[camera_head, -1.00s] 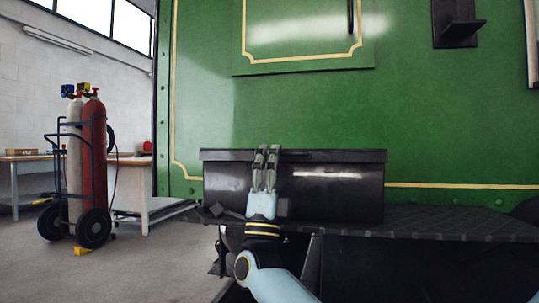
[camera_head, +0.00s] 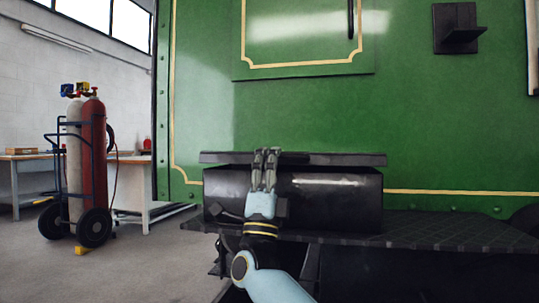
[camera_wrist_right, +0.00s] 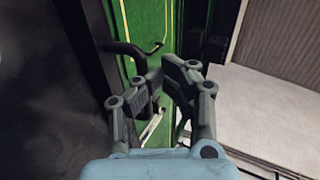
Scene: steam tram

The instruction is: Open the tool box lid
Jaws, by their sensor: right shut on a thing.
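The black tool box (camera_head: 335,205) sits on the dark ledge in front of the green tram side. Its flat black lid (camera_head: 335,159) is a little raised at the front, with a dark gap between it and the box body. My right gripper (camera_head: 265,154) is at the lid's front edge, left of the middle, fingers pointing up and shut on the lid. In the right wrist view my right gripper (camera_wrist_right: 168,72) shows its fingers close together by a dark curved bar; the exact contact is hard to make out. My left gripper is not in view.
The dark tread ledge (camera_head: 455,232) is clear to the right of the box. The green tram side (camera_head: 300,110) rises close behind the lid, with a black bracket (camera_head: 457,30) at upper right. A gas bottle cart (camera_head: 84,165) and a workbench (camera_head: 150,208) stand at the left.

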